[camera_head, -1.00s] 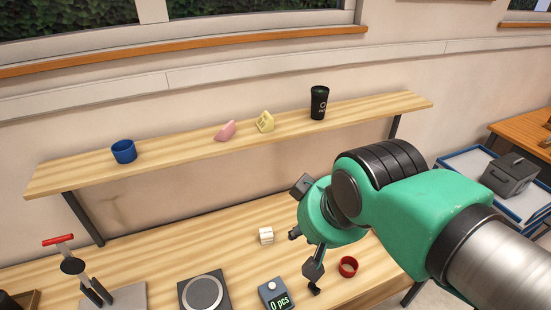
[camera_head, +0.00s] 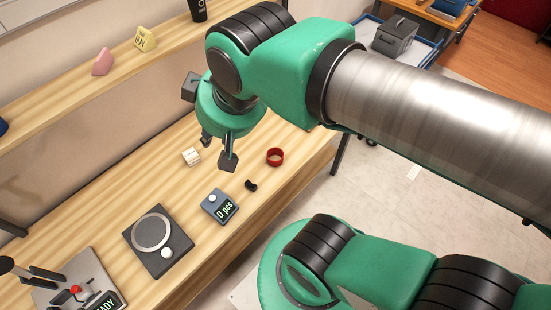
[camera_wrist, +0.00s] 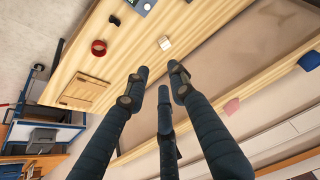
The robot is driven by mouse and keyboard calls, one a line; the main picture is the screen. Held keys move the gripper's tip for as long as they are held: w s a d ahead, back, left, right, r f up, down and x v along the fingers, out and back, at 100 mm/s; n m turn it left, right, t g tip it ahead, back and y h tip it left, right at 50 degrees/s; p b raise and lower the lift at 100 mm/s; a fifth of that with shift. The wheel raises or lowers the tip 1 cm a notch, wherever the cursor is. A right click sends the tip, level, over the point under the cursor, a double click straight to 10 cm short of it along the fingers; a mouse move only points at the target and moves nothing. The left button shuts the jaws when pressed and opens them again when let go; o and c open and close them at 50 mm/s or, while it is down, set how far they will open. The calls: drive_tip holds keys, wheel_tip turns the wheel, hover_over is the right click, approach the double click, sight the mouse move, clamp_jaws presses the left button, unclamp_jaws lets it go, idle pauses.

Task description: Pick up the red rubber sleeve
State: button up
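The red rubber sleeve (camera_head: 275,157) is a short open ring resting on the wooden bench, near its front edge. In the wrist view the sleeve (camera_wrist: 99,47) is at upper left, clear of the fingers. My gripper (camera_head: 217,152) hangs above the bench, left of the sleeve in the head view, between it and a white block (camera_head: 191,157). In the wrist view my gripper (camera_wrist: 160,76) has its three dark fingers spread apart with nothing between them. Nothing covers the sleeve.
A small black part (camera_head: 251,185) lies near the sleeve. A counter reading "0 pcs" (camera_head: 220,207) and a round-plate device (camera_head: 158,241) stand to the left. A shelf (camera_head: 75,93) runs along the wall. A wooden tray (camera_wrist: 82,92) shows in the wrist view.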

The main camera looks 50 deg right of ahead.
drive_tip(key=w+d+f+m+g+h+b, duration=0.1)
drive_tip(key=w+d+f+m, duration=0.45)
drive_tip(key=f+m, duration=0.25)
drive_tip(key=w+d+f+m+g, duration=0.2)
drive_tip(key=w+d+f+m, duration=0.2)
drive_tip(key=d+f+m, duration=0.35)
drive_tip(key=d+f+m+g, duration=0.1)
drive_tip(key=d+f+m, duration=0.4)
drive_tip(key=f+m, duration=0.2)
drive_tip(key=s+d+f+m+g+b, duration=0.1)
drive_tip(key=d+f+m, duration=0.5)
drive_tip(key=f, duration=0.6)
drive_tip(key=shift+m, duration=1.05)
drive_tip(key=shift+d+f, duration=0.1)
drive_tip(key=shift+w+d+f+b, duration=0.15)
drive_tip(key=shift+f+b, duration=0.4)
drive_tip(key=shift+f, duration=1.55)
drive_tip(key=shift+d+f+b, duration=0.1)
drive_tip(key=shift+f+b, duration=0.45)
drive_tip(key=shift+f, duration=1.55)
